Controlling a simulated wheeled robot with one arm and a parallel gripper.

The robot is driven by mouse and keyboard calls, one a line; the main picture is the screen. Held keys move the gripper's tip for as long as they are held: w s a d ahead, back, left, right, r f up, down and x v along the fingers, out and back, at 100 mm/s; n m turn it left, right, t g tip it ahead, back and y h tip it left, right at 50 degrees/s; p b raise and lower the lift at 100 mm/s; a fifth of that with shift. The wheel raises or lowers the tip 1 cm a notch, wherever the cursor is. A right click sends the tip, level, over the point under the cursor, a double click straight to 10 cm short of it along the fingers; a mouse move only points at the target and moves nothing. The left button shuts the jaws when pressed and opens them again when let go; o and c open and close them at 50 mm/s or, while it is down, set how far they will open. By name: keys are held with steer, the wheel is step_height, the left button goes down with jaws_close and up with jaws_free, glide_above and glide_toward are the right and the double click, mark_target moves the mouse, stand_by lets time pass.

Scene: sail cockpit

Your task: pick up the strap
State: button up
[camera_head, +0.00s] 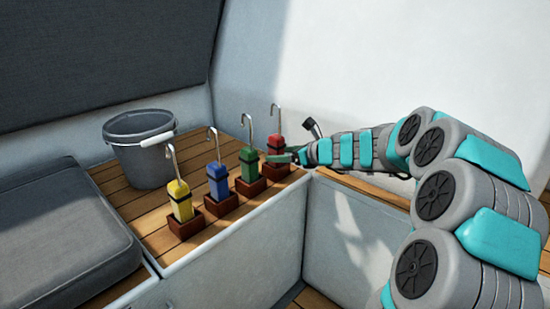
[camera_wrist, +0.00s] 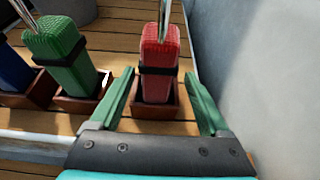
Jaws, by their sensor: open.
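Several bundled straps with metal hooks and black bands stand upright in brown holders on the wooden bench. The red strap (camera_head: 277,144) is farthest back, and it also shows in the wrist view (camera_wrist: 160,50). The green strap (camera_head: 249,163) is beside it, then the blue strap (camera_head: 218,181) and the yellow strap (camera_head: 180,200). My gripper (camera_wrist: 159,74) is open, with its green fingers on either side of the red strap's holder (camera_wrist: 155,107) in the wrist view. I cannot tell whether they touch it. In the head view my gripper (camera_head: 285,157) partly hides the red strap.
A grey bucket (camera_head: 140,157) with a white handle grip stands behind the straps. A dark grey cushion (camera_head: 60,240) lies at the left. A white wall (camera_wrist: 270,80) rises close to the right of my gripper. The bench edge drops off in front.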

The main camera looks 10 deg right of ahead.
mark_target(270, 154)
steer(key=x, duration=0.5)
steer(key=shift+a+r+b, duration=0.1)
steer(key=shift+a+b, duration=0.1)
steer(key=shift+b, duration=0.1)
jaws_close()
stand_by(0.3)
